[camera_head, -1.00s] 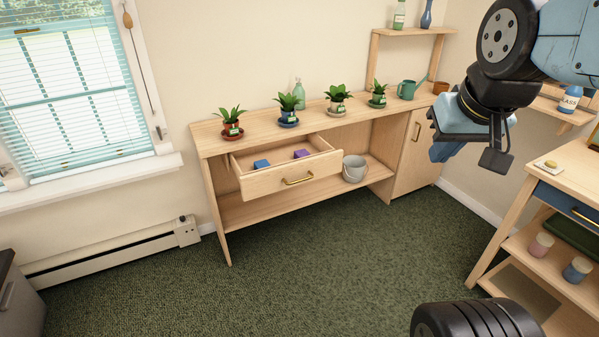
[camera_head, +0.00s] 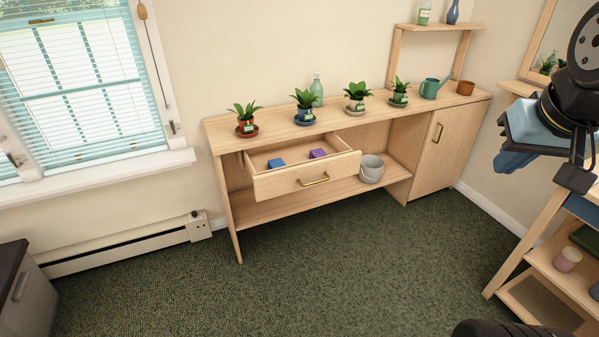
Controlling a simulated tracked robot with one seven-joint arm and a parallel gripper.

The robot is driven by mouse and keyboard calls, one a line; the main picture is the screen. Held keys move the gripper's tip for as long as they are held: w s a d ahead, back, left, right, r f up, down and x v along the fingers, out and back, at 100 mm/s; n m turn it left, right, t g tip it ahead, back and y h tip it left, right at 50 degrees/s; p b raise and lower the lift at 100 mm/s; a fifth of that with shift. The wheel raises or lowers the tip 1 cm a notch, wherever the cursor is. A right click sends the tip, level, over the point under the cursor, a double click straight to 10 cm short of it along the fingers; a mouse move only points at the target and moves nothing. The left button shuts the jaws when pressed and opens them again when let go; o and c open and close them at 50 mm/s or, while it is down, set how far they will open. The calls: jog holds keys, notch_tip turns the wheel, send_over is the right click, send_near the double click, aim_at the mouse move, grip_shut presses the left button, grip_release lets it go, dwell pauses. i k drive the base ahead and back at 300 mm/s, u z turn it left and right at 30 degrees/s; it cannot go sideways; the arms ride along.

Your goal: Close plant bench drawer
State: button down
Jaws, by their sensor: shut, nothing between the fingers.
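The plant bench (camera_head: 226,130) is a light wood unit against the back wall, with several potted plants on its top. Part of my arm runs out of view.
A grey bucket (camera_head: 372,170) stands on the bench's lower shelf, right of the drawer. A wooden shelf table (camera_head: 519,257) stands at the right, below my gripper. The green carpet (camera_head: 350,260) in front of the bench is clear. A dark-topped cabinet (camera_head: 25,300) is at the lower left.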

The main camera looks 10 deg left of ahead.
aim_at(301, 172)
jog(key=z, duration=0.05)
jog(key=i, duration=0.95)
jog(key=u, duration=0.1)
